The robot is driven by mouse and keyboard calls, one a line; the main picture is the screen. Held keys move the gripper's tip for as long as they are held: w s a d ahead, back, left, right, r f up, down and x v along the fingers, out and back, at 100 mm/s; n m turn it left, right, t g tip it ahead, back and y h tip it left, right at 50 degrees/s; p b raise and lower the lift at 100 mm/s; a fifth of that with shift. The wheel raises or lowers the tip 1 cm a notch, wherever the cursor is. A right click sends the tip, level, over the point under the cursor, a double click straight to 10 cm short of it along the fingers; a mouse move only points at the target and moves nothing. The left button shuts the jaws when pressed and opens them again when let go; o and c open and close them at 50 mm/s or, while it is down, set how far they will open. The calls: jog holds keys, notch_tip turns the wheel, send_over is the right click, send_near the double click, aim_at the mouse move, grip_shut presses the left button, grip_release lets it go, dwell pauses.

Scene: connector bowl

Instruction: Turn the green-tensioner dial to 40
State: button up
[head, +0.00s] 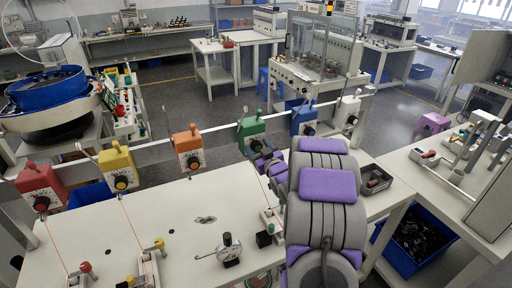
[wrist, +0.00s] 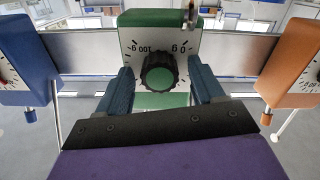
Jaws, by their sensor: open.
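The green tensioner (head: 250,128) hangs on the rail between the orange and blue ones in the head view. In the wrist view its green housing (wrist: 160,18) and white scale plate are upside down, with 100 left and 0 right of the black ridged dial (wrist: 159,72). The dial has a green centre; I cannot read its setting. My gripper (wrist: 160,80) is open, one finger on each side of the dial, with gaps visible to both sides. In the head view my gripper (head: 267,162) is just below the green tensioner, its fingers largely hidden.
The orange tensioner (head: 188,148) and blue tensioner (head: 302,119) flank the green one on the metal rail (head: 220,134). Yellow (head: 118,168), red (head: 40,186) and white (head: 347,111) tensioners share that rail. The white worktable (head: 160,225) below carries small fixtures and thin orange cords.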

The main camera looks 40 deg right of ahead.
jog(key=shift+c, duration=0.3)
jog(key=c, duration=1)
jog(key=shift+f+b, duration=0.1)
jog(key=shift+b, duration=0.2)
jog(key=shift+n, duration=0.4)
jog(key=o, duration=1.1)
jog(key=shift+c, duration=0.2)
jog(key=shift+s, duration=0.1)
